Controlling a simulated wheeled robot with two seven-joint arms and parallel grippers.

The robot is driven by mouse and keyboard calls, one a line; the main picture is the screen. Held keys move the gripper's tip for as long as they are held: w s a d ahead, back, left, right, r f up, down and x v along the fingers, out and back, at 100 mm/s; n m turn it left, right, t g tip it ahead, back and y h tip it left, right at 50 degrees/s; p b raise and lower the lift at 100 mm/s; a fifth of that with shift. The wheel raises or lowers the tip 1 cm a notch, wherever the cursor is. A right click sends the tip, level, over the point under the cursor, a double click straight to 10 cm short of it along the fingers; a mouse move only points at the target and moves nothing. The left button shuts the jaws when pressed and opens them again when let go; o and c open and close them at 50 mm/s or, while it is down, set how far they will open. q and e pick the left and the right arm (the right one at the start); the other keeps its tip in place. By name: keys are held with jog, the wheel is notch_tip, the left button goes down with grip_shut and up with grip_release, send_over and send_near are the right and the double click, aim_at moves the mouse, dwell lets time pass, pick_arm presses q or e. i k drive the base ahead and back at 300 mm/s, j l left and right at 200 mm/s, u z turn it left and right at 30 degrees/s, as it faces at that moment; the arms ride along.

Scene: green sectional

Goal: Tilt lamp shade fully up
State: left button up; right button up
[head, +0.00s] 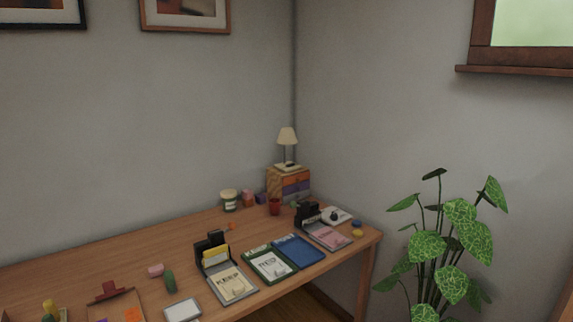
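A small lamp with a cream cone-shaped shade (287,136) stands at the back corner of the desk in the head view. Its thin stem (287,154) rises from a base on top of a small wooden drawer box (289,184). The shade looks about upright, with its wide end down; any slight tilt is too small to tell from here. Neither of my grippers shows in this view.
The wooden desk (130,257) holds several notebooks, including a blue one (298,250), a red cup (274,206) and a lidded jar (229,200). A leafy plant (440,245) stands right of the desk. Walls meet behind the lamp.

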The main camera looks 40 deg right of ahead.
aim_at(286, 136)
jog(key=i+l+z, duration=0.2)
jog(key=l+z, duration=0.15)
jog(key=i+l+z, duration=0.3)
jog(key=l, duration=0.2)
jog(key=i+l+z, duration=0.35)
jog(key=i+j+z, duration=0.15)
jog(key=i, duration=0.15)
jog(key=i+l+z, duration=0.15)
jog(key=i+l, duration=0.3)
jog(key=i+l+z, duration=0.2)
jog(key=i+l, duration=0.15)
jog(key=i, duration=0.15)
jog(key=i+l+z, duration=0.15)
jog(key=i+l, duration=0.15)
jog(key=i, duration=0.2)
jog(key=k+j+u, duration=0.1)
jog(key=j+u, duration=0.15)
jog(key=u, duration=0.2)
jog(key=k+l+z, duration=0.1)
jog(key=z, duration=0.15)
jog(key=i+l+z, duration=0.25)
jog(key=k+j, duration=0.1)
